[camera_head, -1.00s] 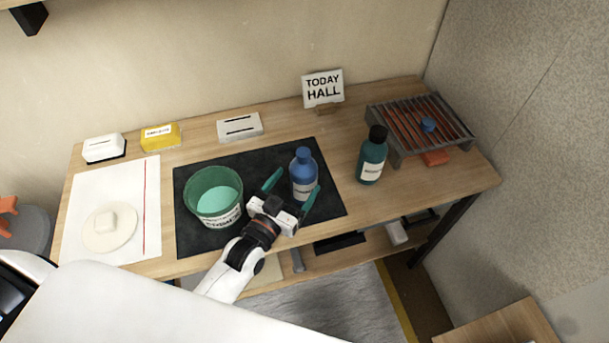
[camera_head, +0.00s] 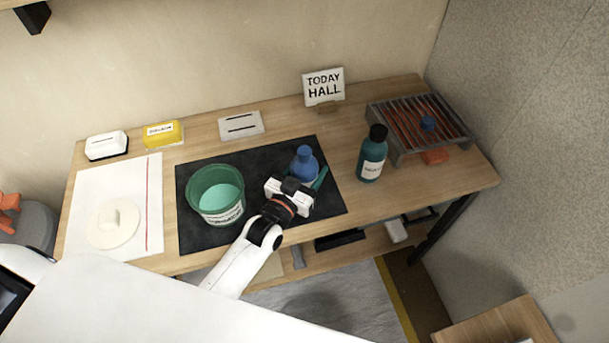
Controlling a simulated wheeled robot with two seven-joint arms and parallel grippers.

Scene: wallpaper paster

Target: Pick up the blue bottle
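The blue bottle (camera_head: 305,164) stands upright on the black mat (camera_head: 240,238), right of the green bucket. My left gripper (camera_head: 300,188) is in front of the bottle and hides its lower part and label. One green finger shows close along the bottle's right side. The other finger is hidden, so I cannot tell whether the fingers press on the bottle. My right gripper is not in view.
The green bucket (camera_head: 205,174) stands just left of my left gripper. A dark teal bottle (camera_head: 371,160) stands to the right, near a metal rack (camera_head: 415,128). A "TODAY HALL" sign (camera_head: 323,87) stands behind.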

